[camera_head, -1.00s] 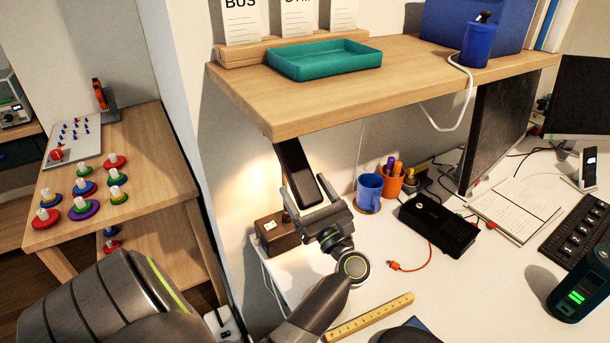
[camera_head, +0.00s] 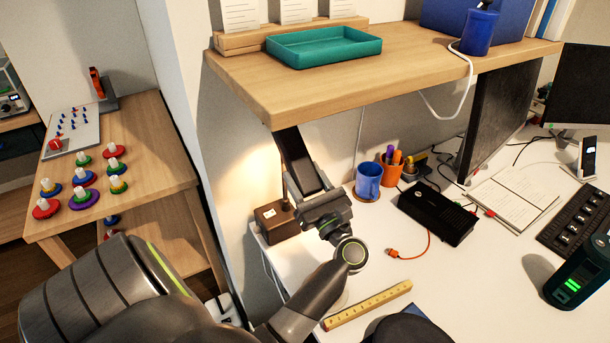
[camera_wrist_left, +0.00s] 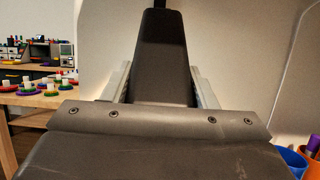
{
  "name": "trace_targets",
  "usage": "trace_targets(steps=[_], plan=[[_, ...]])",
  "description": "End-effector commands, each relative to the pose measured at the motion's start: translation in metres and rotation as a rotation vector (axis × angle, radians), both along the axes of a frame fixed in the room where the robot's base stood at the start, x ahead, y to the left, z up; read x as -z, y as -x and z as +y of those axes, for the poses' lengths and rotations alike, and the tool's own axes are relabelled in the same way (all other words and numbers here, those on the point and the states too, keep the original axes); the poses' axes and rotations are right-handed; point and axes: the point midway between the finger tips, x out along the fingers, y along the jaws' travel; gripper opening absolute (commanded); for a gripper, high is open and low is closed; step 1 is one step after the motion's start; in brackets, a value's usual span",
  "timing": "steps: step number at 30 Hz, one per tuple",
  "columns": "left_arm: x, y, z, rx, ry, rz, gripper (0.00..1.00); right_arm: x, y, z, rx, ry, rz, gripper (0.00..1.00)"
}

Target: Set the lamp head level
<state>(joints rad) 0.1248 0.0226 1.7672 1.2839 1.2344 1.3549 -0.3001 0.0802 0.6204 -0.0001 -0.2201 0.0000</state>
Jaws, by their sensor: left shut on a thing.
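The lamp head (camera_head: 298,160) is a dark, flat bar under the wooden shelf. In the head view it slants down to the right, from under the shelf edge to my gripper. My left gripper (camera_head: 316,198) is shut on its lower, near end. In the left wrist view the lamp head (camera_wrist_left: 164,50) stands between the two light fingers of my left gripper (camera_wrist_left: 161,82). A brown wooden block (camera_head: 277,222) with a thin post sits on the white desk behind the gripper. The lamp's joint is hidden. My right gripper is not in view.
The wooden shelf (camera_head: 400,72) hangs close above, with a teal tray (camera_head: 325,47) on it. A blue mug (camera_head: 368,183), an orange pen cup (camera_head: 391,172) and a black box (camera_head: 437,214) stand right of my gripper. A yellow ruler (camera_head: 368,305) lies in front.

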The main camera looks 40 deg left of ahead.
Motion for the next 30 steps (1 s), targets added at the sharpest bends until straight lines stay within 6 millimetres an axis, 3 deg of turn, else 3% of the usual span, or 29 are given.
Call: trace_targets(steps=[8,21,30], plan=[[-0.016,0.002,-0.008,0.001,0.095,0.023,0.12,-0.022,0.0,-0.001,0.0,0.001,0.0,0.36],[-0.061,0.007,-0.026,0.003,0.418,0.116,0.12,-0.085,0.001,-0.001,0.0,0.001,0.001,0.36],[-0.078,0.008,-0.029,0.002,0.562,0.16,0.12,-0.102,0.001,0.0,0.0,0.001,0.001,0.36]])
